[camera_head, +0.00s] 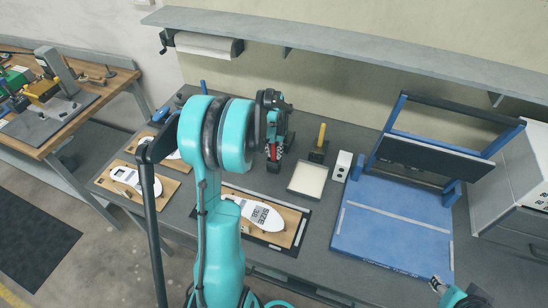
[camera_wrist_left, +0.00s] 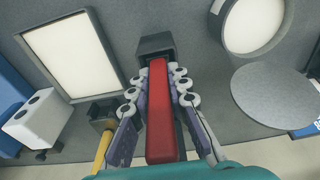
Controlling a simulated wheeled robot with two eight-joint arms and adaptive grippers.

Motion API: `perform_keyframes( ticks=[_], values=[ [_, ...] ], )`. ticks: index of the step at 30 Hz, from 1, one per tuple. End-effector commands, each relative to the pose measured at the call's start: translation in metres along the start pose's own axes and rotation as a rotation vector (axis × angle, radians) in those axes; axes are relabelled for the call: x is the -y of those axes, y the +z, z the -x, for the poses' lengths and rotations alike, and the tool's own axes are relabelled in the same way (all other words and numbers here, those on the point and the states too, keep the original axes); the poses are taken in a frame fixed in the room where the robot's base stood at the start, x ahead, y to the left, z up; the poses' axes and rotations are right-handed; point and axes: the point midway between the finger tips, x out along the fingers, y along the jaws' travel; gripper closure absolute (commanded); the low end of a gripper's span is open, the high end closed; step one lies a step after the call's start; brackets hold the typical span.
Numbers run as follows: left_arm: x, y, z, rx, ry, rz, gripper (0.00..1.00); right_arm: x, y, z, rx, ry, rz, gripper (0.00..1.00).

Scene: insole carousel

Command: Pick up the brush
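A red handle (camera_wrist_left: 161,110), which appears to be the brush, rises from a dark block (camera_wrist_left: 155,46) on the grey table. In the head view the red handle (camera_head: 272,151) shows partly behind my left gripper (camera_head: 274,140), with the dark block (camera_head: 275,166) below. My left gripper (camera_wrist_left: 158,85) points down with one finger on each side of the handle, close to it. I cannot tell whether the fingers touch it. Bristles are not visible. My right gripper (camera_head: 438,284) is at the bottom right, far from the handle; its fingers are too small to read.
A yellow-handled tool (camera_head: 321,135) stands in a black block beside the left gripper. A pale framed panel (camera_head: 307,180) and a white two-holed block (camera_head: 342,166) are nearby. A white insole (camera_head: 258,215) lies on a board in front. A blue fixture (camera_head: 395,220) fills the right.

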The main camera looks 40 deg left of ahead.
Motion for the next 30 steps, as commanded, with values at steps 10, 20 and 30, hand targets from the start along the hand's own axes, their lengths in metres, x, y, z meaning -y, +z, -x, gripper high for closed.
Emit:
perform_keyframes(
  ticks=[10,20,30],
  values=[
    [0.000,0.000,0.002,0.000,0.000,0.000,1.00,0.000,0.000,0.001,0.000,0.000,0.000,0.60],
    [0.000,-0.007,0.061,0.000,0.000,0.000,1.00,0.000,-0.011,0.015,0.000,0.000,0.000,0.60],
    [0.000,-0.012,0.100,0.000,0.000,0.000,1.00,0.000,-0.015,0.021,0.000,0.000,0.000,0.60]
  ],
)
